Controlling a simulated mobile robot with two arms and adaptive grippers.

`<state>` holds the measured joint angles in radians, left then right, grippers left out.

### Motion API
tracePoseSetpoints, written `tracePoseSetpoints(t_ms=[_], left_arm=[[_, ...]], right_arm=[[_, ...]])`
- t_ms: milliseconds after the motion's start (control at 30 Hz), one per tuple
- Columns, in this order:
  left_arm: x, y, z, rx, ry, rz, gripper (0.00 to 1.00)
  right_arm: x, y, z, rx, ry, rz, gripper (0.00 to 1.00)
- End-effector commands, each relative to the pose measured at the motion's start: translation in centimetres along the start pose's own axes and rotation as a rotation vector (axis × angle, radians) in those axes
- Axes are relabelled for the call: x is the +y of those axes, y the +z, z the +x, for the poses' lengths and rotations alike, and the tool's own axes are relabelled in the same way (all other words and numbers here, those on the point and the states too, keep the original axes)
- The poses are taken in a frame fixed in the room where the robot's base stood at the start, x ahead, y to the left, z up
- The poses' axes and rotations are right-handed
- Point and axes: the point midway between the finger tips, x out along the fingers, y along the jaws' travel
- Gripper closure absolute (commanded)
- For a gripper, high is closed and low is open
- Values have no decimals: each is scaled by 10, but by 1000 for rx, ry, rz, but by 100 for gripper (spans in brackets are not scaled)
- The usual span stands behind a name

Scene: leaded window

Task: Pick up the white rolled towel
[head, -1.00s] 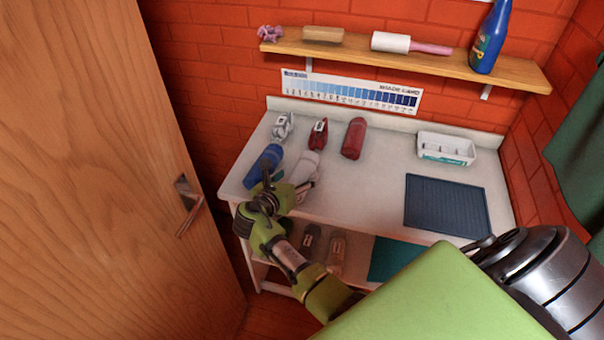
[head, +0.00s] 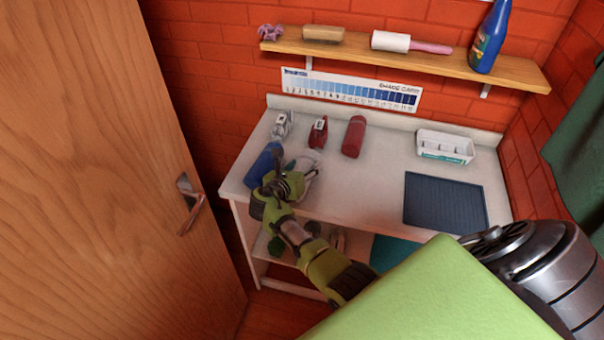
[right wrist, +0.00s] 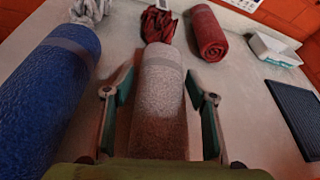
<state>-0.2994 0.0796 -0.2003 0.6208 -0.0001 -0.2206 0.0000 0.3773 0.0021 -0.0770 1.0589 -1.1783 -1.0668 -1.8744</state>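The white rolled towel (right wrist: 160,95) lies on the white tabletop. In the right wrist view it stretches away from me between the two fingers of my right gripper (right wrist: 160,120). The fingers are open, one on each side of the towel, with a visible gap on the left; contact on the right is unclear. In the head view the right gripper (head: 292,185) hides most of the towel (head: 304,164). My left gripper is not in view.
A blue rolled towel (head: 262,166) lies close on the left, a red rolled towel (head: 354,137) behind. Small red (head: 318,132) and grey (head: 283,125) bundles stand near the back. A white caddy (head: 446,147) and dark mat (head: 445,203) are at right. The table's middle is clear.

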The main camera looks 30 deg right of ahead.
Motion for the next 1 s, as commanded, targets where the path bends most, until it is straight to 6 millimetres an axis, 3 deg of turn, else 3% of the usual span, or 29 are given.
tracePoseSetpoints(t_ms=[33, 67, 100, 467, 667, 767, 1000], left_arm=[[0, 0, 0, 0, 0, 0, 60], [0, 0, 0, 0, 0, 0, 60], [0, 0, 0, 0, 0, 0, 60], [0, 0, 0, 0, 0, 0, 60], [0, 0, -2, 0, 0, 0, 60], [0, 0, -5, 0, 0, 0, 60], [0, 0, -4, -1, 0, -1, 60]], right_arm=[[0, 0, 0, 0, 0, 0, 66], [0, 0, 0, 0, 0, 0, 73], [0, 0, 0, 0, 0, 0, 75], [0, 2, -1, 0, 0, 0, 75], [-3, 16, -7, -2, 1, 2, 75], [-7, 31, -13, -3, 1, 4, 75], [-23, 48, -55, -2, 3, 5, 75]])
